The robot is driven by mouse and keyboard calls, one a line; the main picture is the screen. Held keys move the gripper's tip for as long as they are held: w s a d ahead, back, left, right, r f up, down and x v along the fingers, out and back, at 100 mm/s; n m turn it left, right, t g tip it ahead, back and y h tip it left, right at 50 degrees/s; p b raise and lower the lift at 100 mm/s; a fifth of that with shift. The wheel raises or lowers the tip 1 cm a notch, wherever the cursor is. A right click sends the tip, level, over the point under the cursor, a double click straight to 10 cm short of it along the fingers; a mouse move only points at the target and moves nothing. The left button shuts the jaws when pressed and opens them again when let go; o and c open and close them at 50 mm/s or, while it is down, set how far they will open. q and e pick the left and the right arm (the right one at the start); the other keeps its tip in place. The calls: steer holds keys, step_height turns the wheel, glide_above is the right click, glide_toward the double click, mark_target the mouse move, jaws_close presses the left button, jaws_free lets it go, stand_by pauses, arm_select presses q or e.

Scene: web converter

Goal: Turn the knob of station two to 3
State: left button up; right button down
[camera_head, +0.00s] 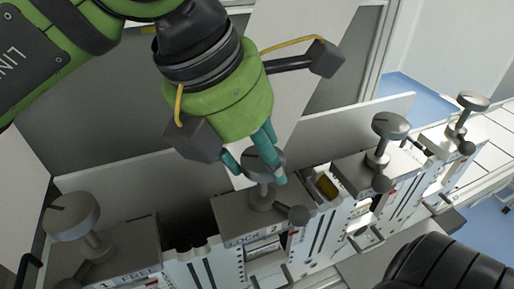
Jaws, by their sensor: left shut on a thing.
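The station two block (228,212) is a grey-topped unit with "LOCK 2" on its front label. Its round grey knob (264,160) stands on a short stem on top of the block. My left gripper (256,170) comes down from above with its teal fingers on either side of this knob, and it is shut on it. The fingers and gripper body partly hide the knob, and I cannot read its setting. A small dark ball handle (298,215) sticks out at the front of the block. My right gripper is not in view.
Similar knobs stand on the left station (72,214), the station to the right (390,125) and the far right one (473,100). White panels (130,180) rise close behind the stations. A dark ribbed part (448,266) fills the lower right corner.

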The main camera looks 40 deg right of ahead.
arm_select(q)
steer(key=shift+m+g, duration=0.4)
steer(key=shift+m, duration=0.7)
steer(key=m, duration=0.1)
steer(key=m+g, duration=0.1)
steer(key=shift+w+d+r+m+p, duration=0.1)
steer(key=shift+w+m+p, duration=0.05)
steer(key=shift+m+p, duration=0.15)
steer(key=m+g+y+p, duration=0.1)
steer(key=m+p, duration=0.1)
steer(key=m, duration=0.2)
steer(key=shift+w+d, duration=0.1)
steer(key=shift+m+g+y+p, duration=0.45)
steer(key=shift+m+p, duration=0.2)
steer(key=shift+m, duration=0.75)
steer(key=o, duration=1.2)
steer(key=shift+d, duration=0.1)
